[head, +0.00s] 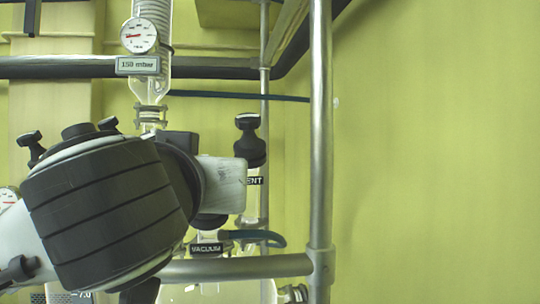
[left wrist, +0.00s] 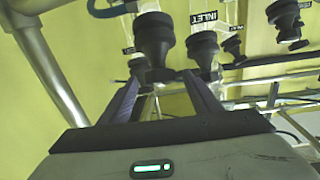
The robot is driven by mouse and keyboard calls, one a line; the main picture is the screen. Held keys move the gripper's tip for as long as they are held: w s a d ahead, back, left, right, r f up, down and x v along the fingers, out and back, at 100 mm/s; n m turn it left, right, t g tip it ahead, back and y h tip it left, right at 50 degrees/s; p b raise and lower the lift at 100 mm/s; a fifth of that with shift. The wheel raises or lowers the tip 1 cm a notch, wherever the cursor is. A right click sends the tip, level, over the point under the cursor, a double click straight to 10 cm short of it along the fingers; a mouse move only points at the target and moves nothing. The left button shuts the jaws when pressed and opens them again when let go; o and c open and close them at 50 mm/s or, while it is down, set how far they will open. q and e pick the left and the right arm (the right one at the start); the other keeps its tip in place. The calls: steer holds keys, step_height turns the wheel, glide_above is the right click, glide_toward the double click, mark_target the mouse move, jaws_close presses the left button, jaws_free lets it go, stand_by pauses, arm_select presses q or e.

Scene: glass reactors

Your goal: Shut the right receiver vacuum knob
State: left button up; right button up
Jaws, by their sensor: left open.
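The vacuum label (head: 206,247) shows in the head view just below my left wrist, with a dark rounded part (head: 210,221) directly above it, partly covered by my arm. The black vent knob (head: 249,143) stands upright to its upper right. My left gripper's fingers are hidden in the head view; in the left wrist view the gripper (left wrist: 163,82) is open. A black knob (left wrist: 154,36) rises just beyond the fingertips, with a smaller dark knob (left wrist: 139,66) near the left fingertip. I cannot tell which is the vacuum knob. My right gripper is not in view.
A metal post (head: 320,130) and a horizontal rail (head: 240,268) stand close to the arm. A gauge (head: 139,35) hangs above. The right side is bare wall.

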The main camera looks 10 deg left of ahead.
arm_select(q)
steer(key=shift+w+a+r, duration=0.15)
steer(key=shift+w, duration=0.5)
steer(key=shift+w+a+p, duration=0.1)
steer(key=shift+w+p, duration=0.2)
steer(key=shift+w, duration=0.5)
steer(key=c, duration=1.1)
steer(key=shift+o, duration=0.2)
steer(key=shift+f+m+h, duration=0.2)
steer(key=shift+m+h, duration=0.2)
